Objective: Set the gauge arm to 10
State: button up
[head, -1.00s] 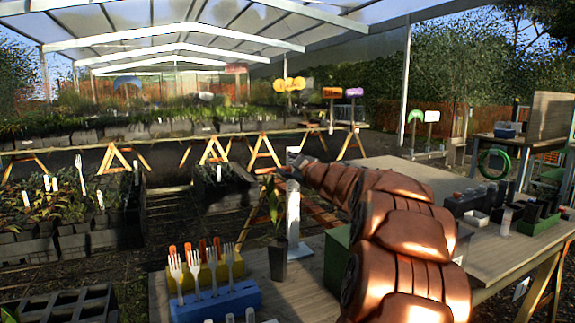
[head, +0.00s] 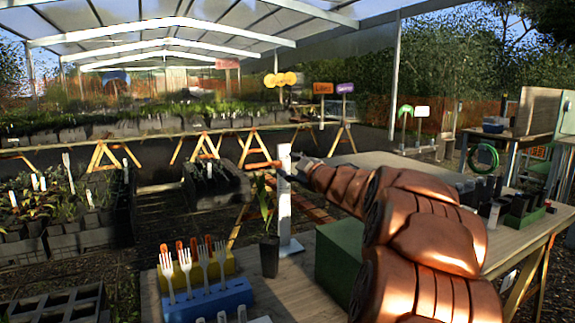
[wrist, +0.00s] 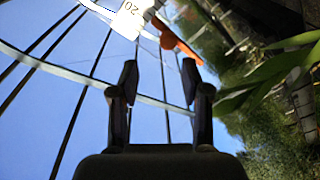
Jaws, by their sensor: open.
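The gauge is a white upright post (head: 284,205) on the near bench, left of my gripper in the head view. In the wrist view, a white plate (wrist: 128,20) marked 20 shows at the top edge. An orange arm-like piece (wrist: 168,38) sits beside it, just beyond the fingertips. My gripper (head: 298,164) is at the upper part of the post. In the wrist view its two dark fingers (wrist: 160,75) are apart with nothing between them.
A potted plant (head: 268,240) stands just left of the post's foot; its leaves (wrist: 265,80) reach close to the right finger in the wrist view. A blue fork rack (head: 210,300) is at the front left. A green box (head: 335,255) stands under my arm.

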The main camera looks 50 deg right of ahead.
jog(key=shift+v, duration=1.3)
jog(key=shift+f, duration=0.1)
jog(key=shift+p, duration=0.45)
